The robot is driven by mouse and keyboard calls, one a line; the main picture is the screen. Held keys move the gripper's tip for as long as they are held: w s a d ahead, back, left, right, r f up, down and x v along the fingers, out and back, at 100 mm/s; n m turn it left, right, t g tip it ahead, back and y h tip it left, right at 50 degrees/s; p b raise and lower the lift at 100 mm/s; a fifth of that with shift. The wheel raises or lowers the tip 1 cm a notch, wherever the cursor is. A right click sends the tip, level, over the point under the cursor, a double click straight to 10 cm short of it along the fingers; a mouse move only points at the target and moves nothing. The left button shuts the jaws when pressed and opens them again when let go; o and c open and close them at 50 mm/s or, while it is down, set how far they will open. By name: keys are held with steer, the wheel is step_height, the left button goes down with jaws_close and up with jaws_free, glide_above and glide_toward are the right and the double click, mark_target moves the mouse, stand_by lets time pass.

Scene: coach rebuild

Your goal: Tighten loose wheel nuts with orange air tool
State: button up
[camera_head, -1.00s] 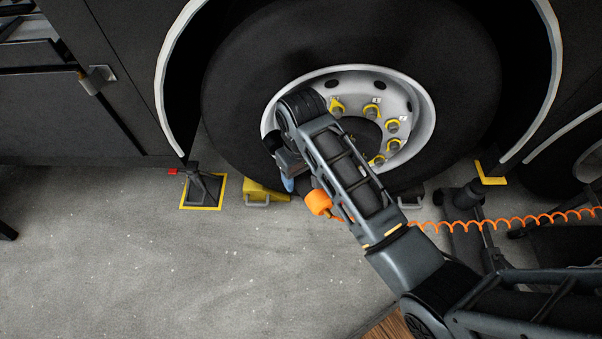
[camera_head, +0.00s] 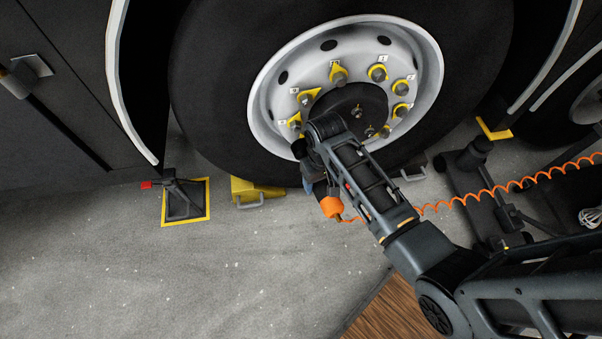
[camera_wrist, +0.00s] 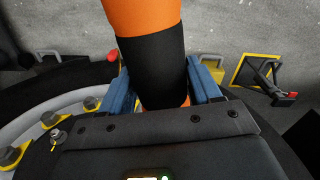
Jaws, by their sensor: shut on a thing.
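The orange air tool (camera_head: 332,207) is in my gripper (camera_wrist: 165,85). In the wrist view the blue fingers close on either side of the tool's black grip (camera_wrist: 155,68), below its orange body (camera_wrist: 142,15). Wheel nuts with yellow pointers ring the hub, including a top nut (camera_head: 338,75), an upper right nut (camera_head: 378,73) and a left nut (camera_head: 306,99). Small number labels sit beside several. My arm covers the lower nuts.
A coiled orange hose (camera_head: 480,190) runs right from the tool. A yellow chock (camera_head: 252,192) sits by the tyre (camera_head: 215,90). A stand on a yellow-edged plate (camera_head: 185,200) is at left, a dark stand (camera_head: 470,180) at right. The grey floor at front left is clear.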

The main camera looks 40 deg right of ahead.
steer(key=s+d+f+m+b, duration=0.1)
steer(key=s+d+f+b, duration=0.25)
steer(key=f, duration=0.35)
steer(key=s+d+f+m+b, duration=0.2)
steer(key=s+f+b, duration=0.2)
steer(key=f, duration=0.3)
steer(key=shift+w+d+b, duration=0.45)
steer(key=shift+w+b, duration=0.1)
steer(key=shift+w, duration=0.3)
steer(key=shift+w+d+b, duration=0.45)
steer(key=shift+w+b, duration=0.1)
steer(key=shift+w, duration=0.3)
steer(key=shift+w+d+b, duration=0.45)
steer(key=shift+w+b, duration=0.1)
steer(key=shift+w, duration=0.3)
steer(key=shift+w+d+b, duration=0.2)
steer(key=shift+w+d, duration=0.4)
steer(key=shift+w, duration=0.25)
steer(key=shift+w+d+b, duration=0.2)
steer(key=shift+w+d, duration=0.35)
steer(key=shift+w, duration=0.3)
steer(key=shift+c, duration=0.7)
